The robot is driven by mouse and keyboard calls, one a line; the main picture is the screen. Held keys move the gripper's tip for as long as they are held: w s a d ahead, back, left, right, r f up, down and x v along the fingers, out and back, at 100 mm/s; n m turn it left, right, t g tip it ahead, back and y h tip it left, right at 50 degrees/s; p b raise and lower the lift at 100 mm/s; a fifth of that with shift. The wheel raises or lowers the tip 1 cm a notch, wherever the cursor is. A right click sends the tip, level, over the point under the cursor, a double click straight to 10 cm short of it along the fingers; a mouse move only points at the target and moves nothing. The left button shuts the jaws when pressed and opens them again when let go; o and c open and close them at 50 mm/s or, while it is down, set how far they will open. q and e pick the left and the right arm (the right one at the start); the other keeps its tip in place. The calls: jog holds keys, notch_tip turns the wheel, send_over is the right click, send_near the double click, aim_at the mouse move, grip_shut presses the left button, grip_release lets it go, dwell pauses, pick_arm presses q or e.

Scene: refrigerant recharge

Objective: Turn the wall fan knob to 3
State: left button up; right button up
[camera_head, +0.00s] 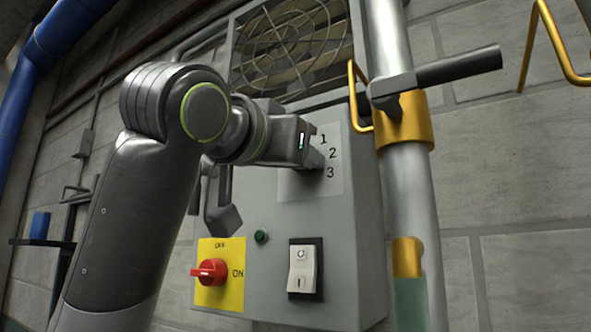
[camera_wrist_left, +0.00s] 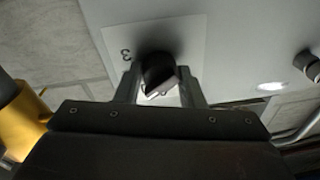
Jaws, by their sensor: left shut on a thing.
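The wall fan box has a pale dial plate (camera_head: 335,184) with the numbers 1, 2 and 3 down its right side. My left gripper (camera_head: 314,158) is at this plate and hides the knob in the head view. In the left wrist view, the dark round knob (camera_wrist_left: 157,72) sits between the two fingers of my left gripper (camera_wrist_left: 160,88), which is shut on it. The 3 (camera_wrist_left: 126,55) shows upside down beside the knob. I cannot tell which number the knob points to. My right gripper is in neither view.
The fan grille (camera_head: 292,45) is above the dial. Below are a red switch (camera_head: 210,271) on a yellow plate, a green button (camera_head: 261,237) and a white rocker switch (camera_head: 302,269). A grey pipe (camera_head: 415,195) with a dark-handled valve (camera_head: 440,72) stands close on the right.

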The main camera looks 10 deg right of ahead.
pick_arm(q)
jog(key=m+b, duration=0.1)
jog(key=m, duration=0.3)
jog(key=shift+w+a+f+h, duration=0.1)
jog(key=shift+h, duration=0.2)
jog(key=m, duration=0.3)
jog(key=shift+g+b, duration=0.3)
jog(key=m, duration=0.4)
jog(key=shift+w+g+h, duration=0.1)
jog(key=shift+g+h, duration=0.2)
jog(key=shift+m, duration=1.5)
jog(key=o, duration=1)
